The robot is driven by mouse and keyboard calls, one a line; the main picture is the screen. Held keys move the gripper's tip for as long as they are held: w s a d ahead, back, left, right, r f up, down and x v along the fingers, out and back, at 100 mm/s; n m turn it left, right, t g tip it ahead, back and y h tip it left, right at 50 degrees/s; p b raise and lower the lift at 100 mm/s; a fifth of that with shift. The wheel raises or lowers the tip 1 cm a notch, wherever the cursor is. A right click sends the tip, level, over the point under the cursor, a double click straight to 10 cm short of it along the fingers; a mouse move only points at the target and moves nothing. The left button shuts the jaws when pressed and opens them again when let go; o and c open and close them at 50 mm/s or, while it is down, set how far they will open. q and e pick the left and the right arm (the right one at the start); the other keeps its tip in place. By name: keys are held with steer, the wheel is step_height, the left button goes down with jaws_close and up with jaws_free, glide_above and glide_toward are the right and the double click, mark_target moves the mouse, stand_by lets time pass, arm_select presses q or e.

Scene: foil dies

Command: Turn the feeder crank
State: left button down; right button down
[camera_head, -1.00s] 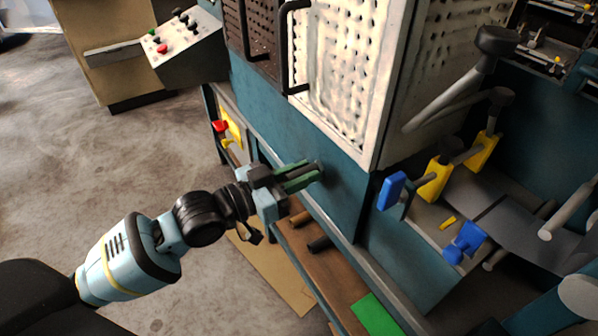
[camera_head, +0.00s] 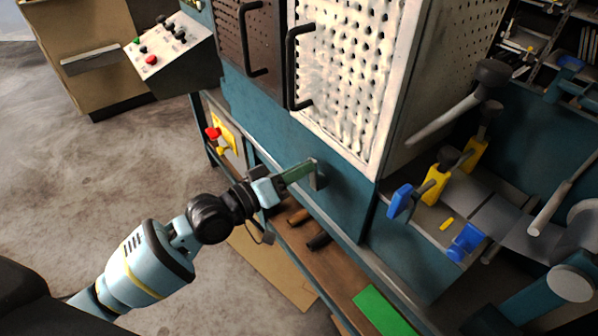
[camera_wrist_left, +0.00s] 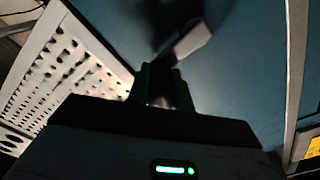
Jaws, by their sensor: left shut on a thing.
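The feeder crank (camera_head: 318,176) is a small grey arm on the teal front of the machine, below the white perforated door. In the left wrist view a pale grey bar of the crank (camera_wrist_left: 192,40) stands just beyond the fingers, partly in dark shadow. My left gripper (camera_head: 304,172) has green fingers and reaches the crank from the left, shut on its handle. The fingers show dark in the left wrist view (camera_wrist_left: 162,82). The handle itself is mostly hidden between them. My right gripper is not in view.
The perforated door (camera_head: 345,75) with a black handle (camera_head: 292,70) is above the crank. A shelf (camera_head: 330,262) with dark cylinders and a green sheet (camera_head: 385,312) lies below. Blue and yellow levers (camera_head: 432,185) stand right. A control box (camera_head: 165,52) is at upper left.

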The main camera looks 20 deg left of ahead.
arm_select(q)
steer(key=w+a+f+n, duration=0.1)
steer(key=f+n, duration=0.3)
steer(key=n, duration=0.7)
steer(key=w+a+f+n+b, duration=0.1)
steer(key=f+n, duration=0.3)
steer(key=n, duration=0.7)
steer(key=shift+w+a+f, duration=0.3)
steer(key=shift+a+f, duration=0.05)
steer(key=shift+a, duration=0.35)
steer(key=c, duration=1.3)
jaws_free()
steer(key=shift+o, duration=0.2)
